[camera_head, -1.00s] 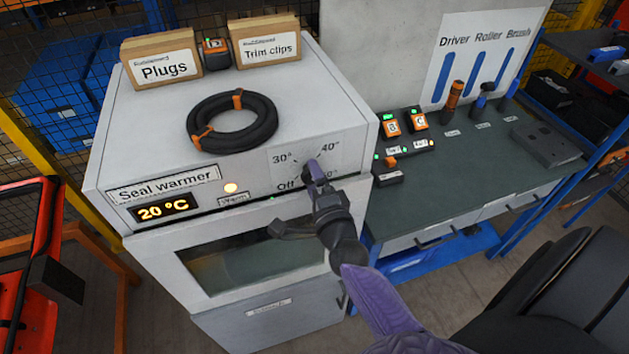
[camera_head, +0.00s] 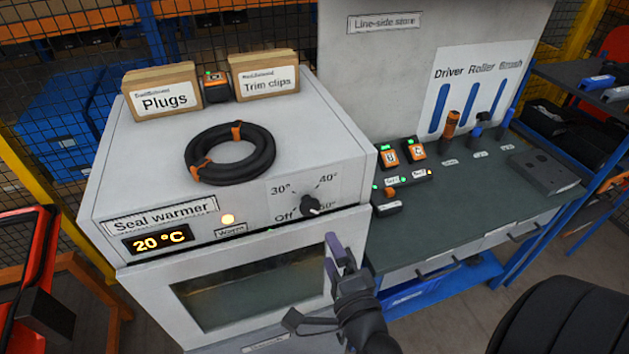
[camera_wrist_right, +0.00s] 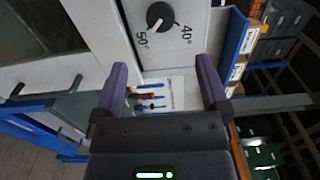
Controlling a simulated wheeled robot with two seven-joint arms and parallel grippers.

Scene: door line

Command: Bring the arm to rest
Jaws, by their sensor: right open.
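My right gripper (camera_head: 338,248) is open and empty, with purple fingers, in front of the seal warmer's door, below and right of the dial. The open fingers also show in the right wrist view (camera_wrist_right: 165,88), apart from the dial. The black dial knob (camera_head: 310,205) sits on the warmer's front panel among the marks Off, 30°, 40° and 50°. It appears turned toward 50°, and it also shows in the wrist view (camera_wrist_right: 160,15). My left gripper is not in view.
The white seal warmer (camera_head: 330,140) has a 20 °C display (camera_head: 158,240) and a lit lamp (camera_head: 228,219). A black seal ring (camera_head: 262,165) lies on top. A green-topped workbench (camera_head: 460,200) with tools and small devices stands to the right, a red-orange frame (camera_head: 35,260) at left.

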